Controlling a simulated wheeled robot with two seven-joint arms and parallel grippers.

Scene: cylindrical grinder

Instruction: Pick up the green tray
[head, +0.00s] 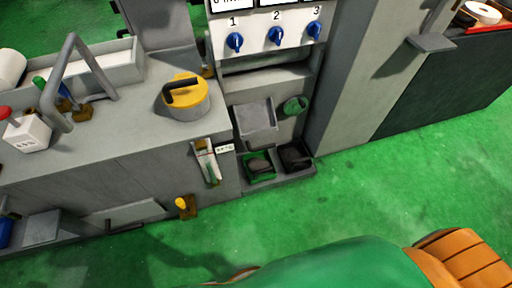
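A small green tray (264,176) sits low in the open recess of the grey machine, near the floor. A dark grey thing lies in its middle. A black tray (297,157) stands right beside it on the right. A grey tray-like panel (256,118) is above it. Neither of my grippers can be made out in the head view, and nothing is seen touching the green tray.
A grey bench with a yellow-lidded round pot (186,98), a bent grey handle (66,85) and a white box (28,133) is at left. Blue knobs (276,37) are above the recess. A yellow-topped item (185,207) stands low. Green floor (370,190) is clear at right.

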